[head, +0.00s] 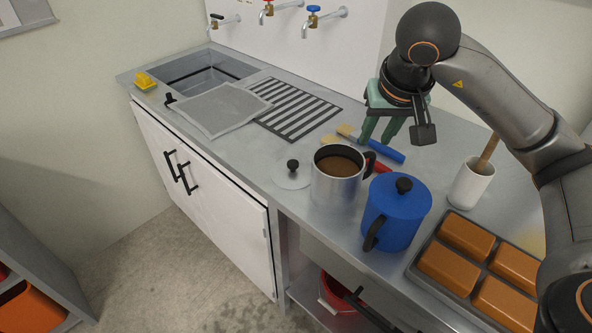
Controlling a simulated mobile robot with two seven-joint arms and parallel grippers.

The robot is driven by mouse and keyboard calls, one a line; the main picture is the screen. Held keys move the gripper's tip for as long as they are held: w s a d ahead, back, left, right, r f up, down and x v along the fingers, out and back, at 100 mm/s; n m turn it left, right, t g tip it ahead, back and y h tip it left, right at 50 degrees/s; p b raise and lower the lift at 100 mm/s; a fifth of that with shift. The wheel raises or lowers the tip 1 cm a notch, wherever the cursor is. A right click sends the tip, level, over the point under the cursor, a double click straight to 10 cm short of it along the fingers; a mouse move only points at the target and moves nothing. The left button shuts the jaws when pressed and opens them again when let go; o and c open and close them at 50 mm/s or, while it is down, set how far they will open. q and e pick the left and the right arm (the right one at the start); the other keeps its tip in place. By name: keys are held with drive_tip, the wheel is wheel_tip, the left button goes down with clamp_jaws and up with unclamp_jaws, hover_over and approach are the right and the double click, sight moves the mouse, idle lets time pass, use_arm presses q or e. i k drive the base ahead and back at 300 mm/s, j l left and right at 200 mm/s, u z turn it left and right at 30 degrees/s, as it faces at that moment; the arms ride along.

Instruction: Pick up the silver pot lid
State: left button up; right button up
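The silver pot lid (290,178) lies flat on the steel counter, its black knob up, just left of the silver pot (336,190). The pot is uncovered and holds a brown liquid. My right gripper (376,141) hangs fingers down above the counter, behind and to the right of the lid and pot. Its green fingers are apart, with nothing seen between them. It is clear of the lid. My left gripper is not in view.
A blue lidded pot (396,214) stands right of the silver pot. Blue-handled (385,151) and red-handled (383,169) utensils lie behind it. A white cup (470,185) and a loaf tray (447,293) are at right. The counter left of the lid is clear.

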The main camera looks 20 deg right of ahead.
sight(291, 173)
drive_tip(key=i+j+z, duration=0.4)
drive_tip(key=j, duration=0.3)
drive_tip(key=i+j+z, duration=0.2)
drive_tip(key=j, duration=0.2)
